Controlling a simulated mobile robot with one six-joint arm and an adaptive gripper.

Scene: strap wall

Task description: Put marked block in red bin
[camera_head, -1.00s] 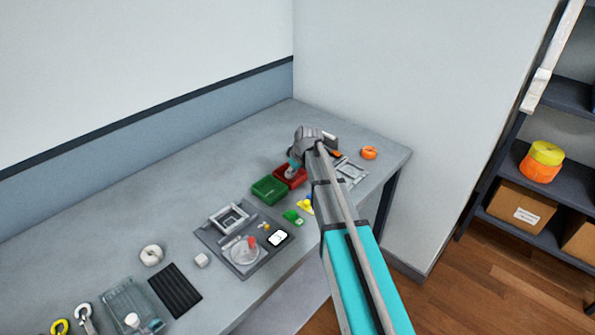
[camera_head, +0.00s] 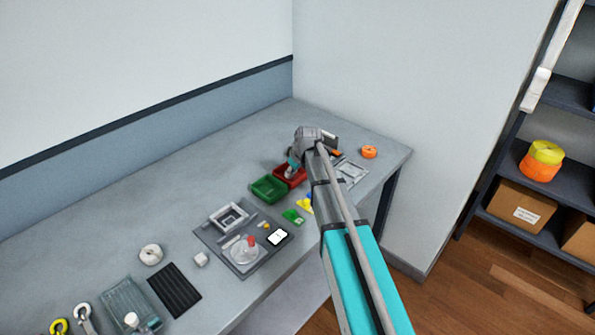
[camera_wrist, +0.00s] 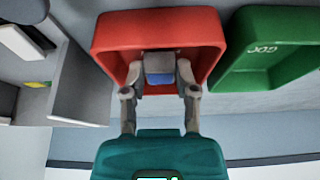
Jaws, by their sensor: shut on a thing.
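The red bin (camera_head: 292,181) stands on the bench beside the green bin (camera_head: 268,190), partly hidden by my arm in the head view. In the wrist view the red bin (camera_wrist: 210,32) fills the upper middle, and the green bin (camera_wrist: 275,22) is to its right. My gripper (camera_wrist: 160,78) is shut on a small grey block with a blue face (camera_wrist: 158,64). The block appears over or inside the red bin's opening; its exact height cannot be told. No mark can be made out on it. In the head view my gripper (camera_head: 293,172) is at the red bin.
A grey tray with fixtures (camera_head: 225,245) lies left of the bins. Green and yellow pieces (camera_head: 293,216) lie in front of them. An orange ring (camera_head: 369,152) and a pale frame (camera_head: 350,172) are to the right. The bench behind the bins is clear.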

